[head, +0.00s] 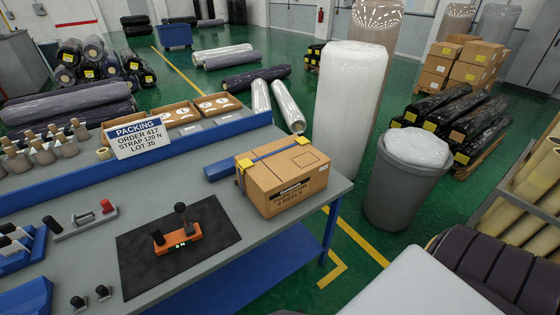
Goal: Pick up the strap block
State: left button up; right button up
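An orange block (179,239) with black upright knobs and a small lit green readout lies on a black mat (135,262) near the front of the grey workbench (240,228). It looks like the strap block, though no label on it says so. A closed cardboard box (283,184) with a blue strap over its top and yellow corner pieces stands at the bench's right end. Neither of my grippers shows in the head view.
A sign (138,136) reads "PACKING, ORDER 417, STRAP 120 N, LOT 35". A grey tool with a red knob (84,221) lies left of the mat. Several spools (42,153) stand at the back left. A grey bin (397,190) stands right of the bench.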

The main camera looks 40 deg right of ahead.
aim_at(104, 293)
jog(key=z, duration=0.4)
jog(key=u, duration=1.2)
